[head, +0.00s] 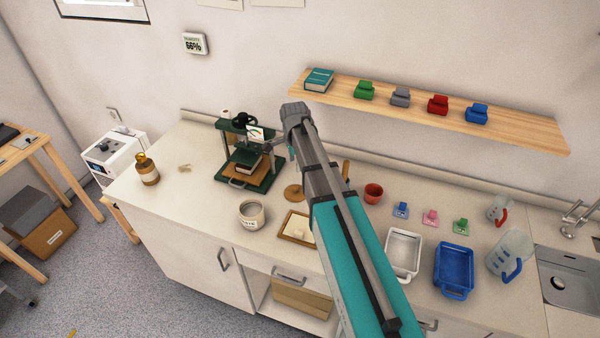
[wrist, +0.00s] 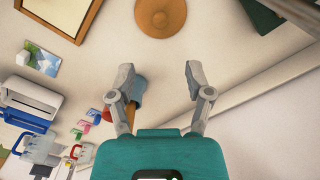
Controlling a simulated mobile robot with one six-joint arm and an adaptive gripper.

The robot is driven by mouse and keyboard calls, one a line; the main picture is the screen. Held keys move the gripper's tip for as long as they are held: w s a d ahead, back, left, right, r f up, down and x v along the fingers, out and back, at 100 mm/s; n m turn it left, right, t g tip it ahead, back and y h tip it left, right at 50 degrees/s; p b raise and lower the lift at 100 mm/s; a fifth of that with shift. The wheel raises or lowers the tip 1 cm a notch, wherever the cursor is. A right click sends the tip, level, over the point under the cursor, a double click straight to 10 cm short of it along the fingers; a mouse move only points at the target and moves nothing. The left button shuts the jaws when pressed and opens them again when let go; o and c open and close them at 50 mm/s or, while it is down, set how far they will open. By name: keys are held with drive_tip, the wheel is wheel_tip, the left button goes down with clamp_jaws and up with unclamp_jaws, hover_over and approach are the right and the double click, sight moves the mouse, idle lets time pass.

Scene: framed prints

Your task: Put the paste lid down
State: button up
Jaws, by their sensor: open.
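The paste lid (head: 293,192) is a round tan disc with a small knob. It lies on the counter between the green press and the wooden frame, and it shows at the top middle of the wrist view (wrist: 160,18). My gripper (wrist: 158,74) is open and empty, its two fingers apart, with the lid beyond the fingertips and not touching them. In the head view my arm hides much of the gripper. The paste jar (head: 251,214), a pale labelled pot with its top uncovered, stands to the left of the lid.
The green press (head: 249,170) stands behind the lid. A wooden frame (head: 297,228) lies in front of it. A white tray (head: 403,252), a blue tray (head: 454,268) and a red pot (head: 373,192) are to the right. A wall shelf (head: 430,111) hangs above. The counter's left part is mostly clear.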

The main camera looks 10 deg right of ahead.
drive_tip(key=s+n, duration=1.5)
drive_tip(key=s, duration=0.5)
drive_tip(key=shift+d+n, duration=0.15)
drive_tip(key=shift+n, duration=0.15)
